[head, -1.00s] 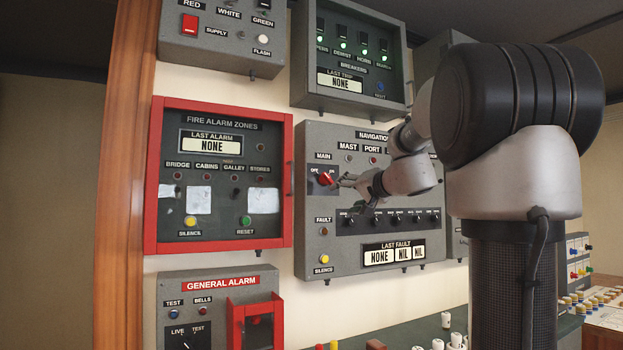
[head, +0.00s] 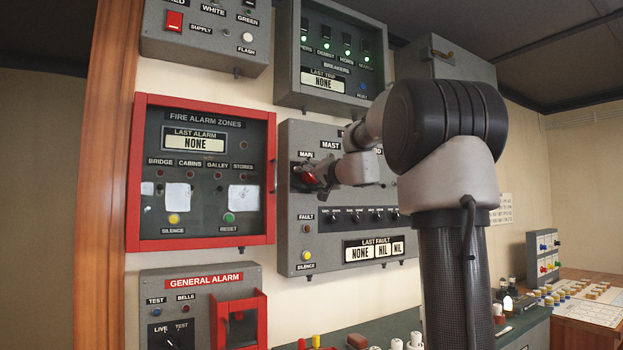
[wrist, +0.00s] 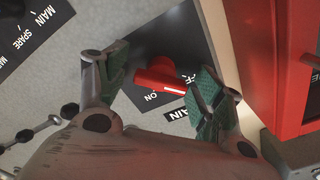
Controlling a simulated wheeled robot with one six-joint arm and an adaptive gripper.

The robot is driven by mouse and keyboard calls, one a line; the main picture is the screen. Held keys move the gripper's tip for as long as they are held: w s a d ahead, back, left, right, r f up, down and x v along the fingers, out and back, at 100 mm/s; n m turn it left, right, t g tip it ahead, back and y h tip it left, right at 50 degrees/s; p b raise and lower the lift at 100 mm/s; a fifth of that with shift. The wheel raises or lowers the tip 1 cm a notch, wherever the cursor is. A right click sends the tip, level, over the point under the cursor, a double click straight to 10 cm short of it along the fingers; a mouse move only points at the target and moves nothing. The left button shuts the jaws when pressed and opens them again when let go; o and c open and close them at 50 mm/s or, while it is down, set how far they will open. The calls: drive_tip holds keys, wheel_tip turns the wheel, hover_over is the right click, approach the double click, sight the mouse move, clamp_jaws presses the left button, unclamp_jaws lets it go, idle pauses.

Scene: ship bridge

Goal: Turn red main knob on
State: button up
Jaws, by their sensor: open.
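The red main knob (head: 309,178) is on the grey navigation panel (head: 291,235), below the MAIN label. In the wrist view the red knob (wrist: 157,78) lies between the two fingers of my gripper (wrist: 160,76). The fingers are open, one on each side, with gaps between them and the knob. The knob's white line points toward the right finger, to the side of the ON mark (wrist: 150,97). The mark near that finger is partly hidden. In the head view my gripper (head: 322,174) is at the knob and partly covers it.
A red-framed fire alarm box (head: 131,180) stands left of the panel; its red frame (wrist: 262,60) is close to the right finger in the wrist view. A row of small black knobs (head: 360,216) lies below. The breakers box (head: 284,70) is above.

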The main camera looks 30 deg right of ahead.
drive_tip(key=c, duration=1)
drive_tip(key=shift+m, duration=0.3)
drive_tip(key=m, duration=0.3)
drive_tip(key=shift+m, duration=0.3)
drive_tip(key=m, duration=0.4)
drive_tip(key=shift+f, duration=0.1)
drive_tip(key=m, duration=0.9)
drive_tip(key=shift+f+m, duration=0.15)
drive_tip(key=shift+m, duration=0.15)
